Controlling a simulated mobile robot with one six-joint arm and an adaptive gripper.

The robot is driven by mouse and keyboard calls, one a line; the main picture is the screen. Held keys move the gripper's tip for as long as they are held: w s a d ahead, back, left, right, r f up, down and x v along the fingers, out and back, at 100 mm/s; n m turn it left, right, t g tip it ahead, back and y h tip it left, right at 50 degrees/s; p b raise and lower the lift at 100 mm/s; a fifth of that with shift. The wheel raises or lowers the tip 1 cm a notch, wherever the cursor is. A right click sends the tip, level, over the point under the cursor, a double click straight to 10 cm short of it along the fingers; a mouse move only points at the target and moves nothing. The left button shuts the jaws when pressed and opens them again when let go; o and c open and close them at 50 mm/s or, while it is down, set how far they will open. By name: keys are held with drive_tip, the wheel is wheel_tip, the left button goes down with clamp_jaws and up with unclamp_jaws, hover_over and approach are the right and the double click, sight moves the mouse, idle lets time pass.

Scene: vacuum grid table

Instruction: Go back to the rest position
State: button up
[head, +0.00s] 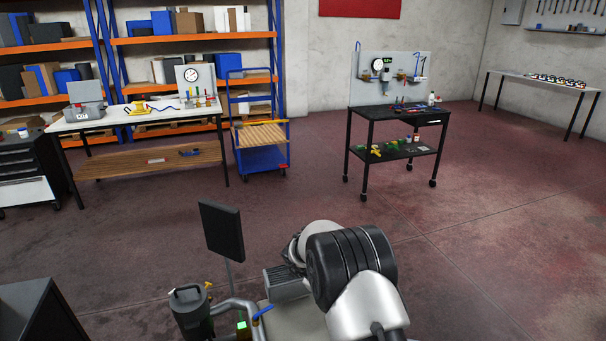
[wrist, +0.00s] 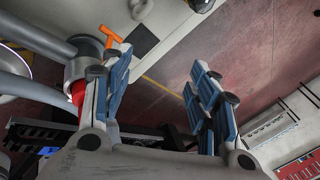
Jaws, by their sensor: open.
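My gripper (wrist: 160,82) shows in the wrist view with its two blue-padded fingers spread wide apart. It is open, and nothing is between the fingers. In the head view my arm is folded at the bottom centre, and the gripper itself is hidden there. In the wrist view, metal pipework with an orange handle (wrist: 111,36) is close to the left finger; I cannot tell whether they touch.
A white workbench (head: 150,121) stands at the back left beside a blue cart (head: 262,160). A black wheeled table (head: 378,114) stands right of centre, and a long table (head: 543,84) is far right. The red floor (head: 470,205) between is clear.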

drive_tip(key=w+d+r+n+t, duration=0.1)
drive_tip(key=w+r+n+t, duration=0.35)
drive_tip(key=r, duration=0.85)
wheel_tip(320, 180, up, 17)
drive_tip(key=a+n+t+y, duration=0.3)
drive_tip(key=n+t+y, duration=0.1)
drive_tip(key=n+t, duration=0.1)
drive_tip(key=s+a+r+n+y, duration=0.3)
drive_tip(key=s+r+n, duration=0.2)
drive_tip(key=s+r, duration=0.2)
drive_tip(key=s+a+n+g+y, duration=0.1)
drive_tip(key=s+n+g+y, duration=0.35)
drive_tip(key=s, duration=1.05)
drive_tip(key=s+d+f+n+g+h, duration=0.1)
drive_tip(key=s+d+f+n+h, duration=0.1)
drive_tip(key=s, duration=0.5)
drive_tip(key=s+d+f+n+g+h, duration=0.1)
drive_tip(key=s+d+f+n+h, duration=0.1)
drive_tip(key=s, duration=0.6)
drive_tip(key=s+d+f+n+h, duration=0.2)
drive_tip(key=s+d+f, duration=0.2)
drive_tip(key=s, duration=0.3)
drive_tip(key=shift+s+d+g, duration=0.4)
drive_tip(key=shift+d, duration=0.45)
drive_tip(key=shift+w+h, duration=0.1)
drive_tip(key=shift+h, duration=0.15)
drive_tip(key=shift+c, duration=0.6)
